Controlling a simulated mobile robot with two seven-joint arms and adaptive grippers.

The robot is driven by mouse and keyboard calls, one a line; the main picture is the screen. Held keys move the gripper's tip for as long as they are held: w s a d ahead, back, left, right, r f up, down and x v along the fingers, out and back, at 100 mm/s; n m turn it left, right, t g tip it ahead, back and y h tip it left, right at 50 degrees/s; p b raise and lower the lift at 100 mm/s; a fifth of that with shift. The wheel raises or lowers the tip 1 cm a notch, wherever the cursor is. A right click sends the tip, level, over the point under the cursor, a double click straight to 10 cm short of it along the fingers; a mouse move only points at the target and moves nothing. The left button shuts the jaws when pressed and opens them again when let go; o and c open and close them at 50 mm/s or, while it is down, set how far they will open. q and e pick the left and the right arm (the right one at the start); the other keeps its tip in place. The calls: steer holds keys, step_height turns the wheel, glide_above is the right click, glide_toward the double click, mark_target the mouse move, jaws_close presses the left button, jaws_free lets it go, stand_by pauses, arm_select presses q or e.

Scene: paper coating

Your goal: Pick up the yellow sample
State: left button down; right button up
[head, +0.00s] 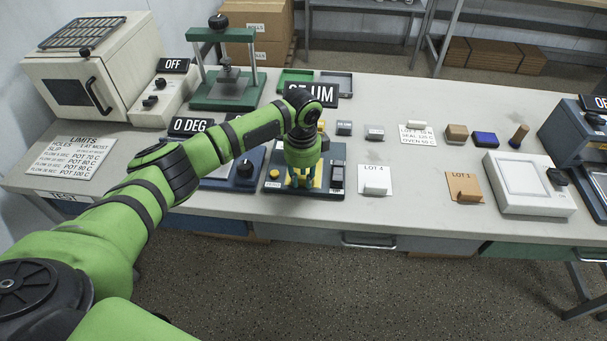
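My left gripper (303,182) points down over a dark blue device (328,188) with a display reading partly "UM", at the middle of the bench. A yellow piece (316,181) shows at its fingertips, on or just above the device's plate, and is partly hidden by the fingers. I cannot tell whether the fingers touch it or whether they are closed on it. A small yellow spot (321,126) shows behind my arm, mostly hidden. My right gripper is not in view.
A blue device with a "0 DEG" sign (190,126) stands left of the gripper, partly under my arm. A white card marked "LOT 4" (375,187) lies to the right. A green press (228,90) and an oven (85,75) stand at the back left. The front right bench has bare room.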

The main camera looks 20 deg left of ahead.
arm_select(q)
steer(key=shift+w+r+b, duration=0.1)
steer(key=shift+r+b, duration=0.35)
steer(key=shift+r, duration=0.3)
steer(key=s+d+b, duration=0.1)
steer(key=s+d, duration=0.1)
steer(key=s, duration=0.6)
steer(key=s+d+b, duration=0.2)
steer(key=s+d, duration=0.1)
steer(key=s, duration=0.6)
steer(key=shift+w+a+f+p, duration=0.15)
steer(key=shift+w+a, duration=0.2)
steer(key=shift+w, duration=0.8)
steer(key=shift+w+a+f+p, duration=0.1)
steer(key=shift+w+a, duration=0.3)
steer(key=shift+w, duration=0.7)
steer(key=shift+w+a+f+p, duration=0.15)
steer(key=shift+w+a, duration=0.2)
steer(key=shift+w, duration=0.8)
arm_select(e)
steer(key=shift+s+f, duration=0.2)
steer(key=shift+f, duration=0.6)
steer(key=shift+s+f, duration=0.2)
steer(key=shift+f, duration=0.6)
arm_select(q)
steer(key=shift+r, duration=0.1)
